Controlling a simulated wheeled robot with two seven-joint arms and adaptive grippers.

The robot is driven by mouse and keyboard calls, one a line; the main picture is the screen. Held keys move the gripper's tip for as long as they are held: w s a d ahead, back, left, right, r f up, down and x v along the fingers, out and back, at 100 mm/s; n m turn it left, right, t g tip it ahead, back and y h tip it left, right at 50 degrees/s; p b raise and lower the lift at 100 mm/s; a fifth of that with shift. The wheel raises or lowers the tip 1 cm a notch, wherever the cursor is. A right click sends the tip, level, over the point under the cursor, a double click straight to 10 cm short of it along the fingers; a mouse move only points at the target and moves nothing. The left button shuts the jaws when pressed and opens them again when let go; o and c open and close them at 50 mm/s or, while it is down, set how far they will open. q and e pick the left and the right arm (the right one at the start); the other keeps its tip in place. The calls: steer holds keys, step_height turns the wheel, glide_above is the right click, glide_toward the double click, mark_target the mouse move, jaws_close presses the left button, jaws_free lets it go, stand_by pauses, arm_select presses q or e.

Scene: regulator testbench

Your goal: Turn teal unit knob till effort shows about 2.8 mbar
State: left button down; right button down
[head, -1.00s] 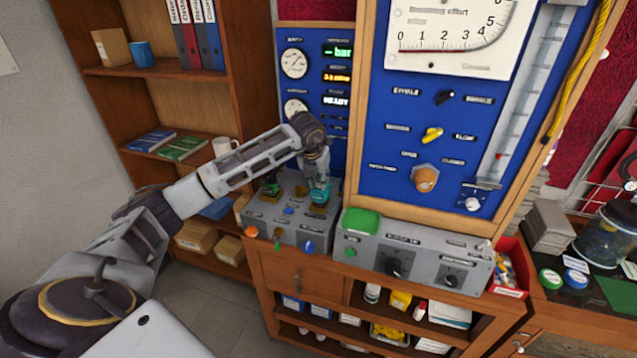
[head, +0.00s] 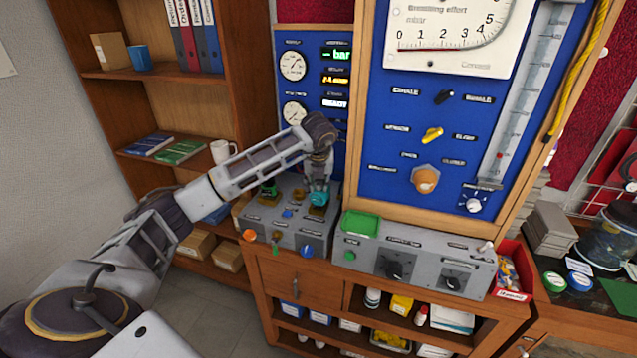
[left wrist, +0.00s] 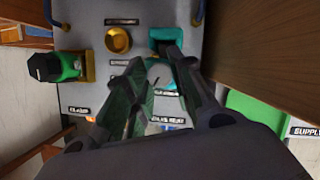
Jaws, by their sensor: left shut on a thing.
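The teal unit (head: 319,199) stands on the grey sloped box at the left of the bench; its teal body also shows in the left wrist view (left wrist: 165,36). My left gripper (head: 318,184) reaches down onto it from above. My right gripper is not in view.
A green-capped unit (head: 269,188) stands close to the left of the teal one. A brass fitting (left wrist: 118,40) sits between them. The blue panel's wooden frame (head: 356,110) rises close on the right. A second grey box (head: 420,262) with black knobs stands to the right.

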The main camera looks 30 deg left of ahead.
arm_select(q)
steer(key=c, duration=1.2)
jaws_free()
steer(key=shift+r, duration=0.15)
steer(key=v, duration=1.1)
steer(key=shift+s+r, duration=0.15)
steer(key=shift+r, duration=0.2)
steer(key=shift+d+f, duration=0.1)
